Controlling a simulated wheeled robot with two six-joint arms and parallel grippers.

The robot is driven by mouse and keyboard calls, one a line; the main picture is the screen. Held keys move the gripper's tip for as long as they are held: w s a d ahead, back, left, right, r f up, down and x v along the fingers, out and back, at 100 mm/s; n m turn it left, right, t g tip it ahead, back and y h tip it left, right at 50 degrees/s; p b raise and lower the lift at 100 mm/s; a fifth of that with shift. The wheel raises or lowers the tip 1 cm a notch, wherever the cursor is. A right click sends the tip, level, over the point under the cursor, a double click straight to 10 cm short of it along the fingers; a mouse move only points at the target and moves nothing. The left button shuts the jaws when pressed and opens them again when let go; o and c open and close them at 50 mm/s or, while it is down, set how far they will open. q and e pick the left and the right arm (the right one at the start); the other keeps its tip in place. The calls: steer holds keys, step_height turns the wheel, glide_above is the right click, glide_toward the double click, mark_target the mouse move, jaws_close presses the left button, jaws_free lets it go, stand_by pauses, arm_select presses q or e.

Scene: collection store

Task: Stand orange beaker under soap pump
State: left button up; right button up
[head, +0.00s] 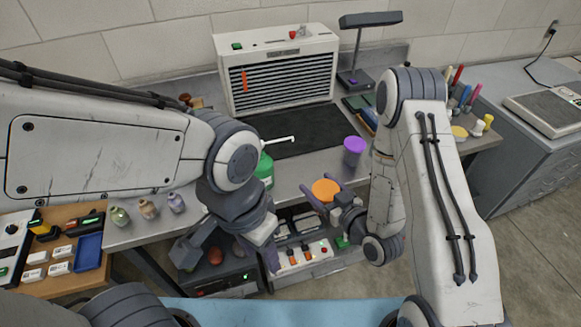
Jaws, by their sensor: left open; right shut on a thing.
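The orange beaker (325,189) is held in the fingers of my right gripper (321,196), in front of the bench's front edge. Its round orange top faces up; its lower part is largely hidden. The soap pump is a green bottle (266,171) with a long white spout (279,140) pointing right. It stands on the bench, up and left of the beaker, partly hidden by my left arm. The beaker is apart from it. My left gripper (229,254) is open and empty, low in front of the bench.
A purple cup (354,149) stands right of the pump. A dark mat (300,130) lies before a white slatted unit (280,72). Several small bottles (148,208) stand at the left. A lamp (369,20) stands behind. Bench between pump and purple cup is clear.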

steer(key=b+x, duration=0.2)
steer(key=b, duration=0.1)
steer(key=b+x, duration=0.2)
steer(key=b, duration=0.1)
steer(key=b+x, duration=0.2)
steer(key=b, duration=0.1)
steer(key=shift+w+r, duration=0.2)
steer(key=shift+r, duration=0.1)
steer(key=shift+w+a+b, duration=0.15)
steer(key=shift+b, duration=0.35)
steer(key=p+x, duration=0.1)
steer(key=x, duration=0.4)
steer(key=p+x, duration=0.2)
steer(key=x, duration=0.3)
steer(key=shift+w+a+f+p, duration=0.15)
steer(key=shift+w+f+p, duration=0.15)
steer(key=shift+f, duration=0.15)
steer(key=shift+f, duration=0.15)
steer(key=o, duration=1.4)
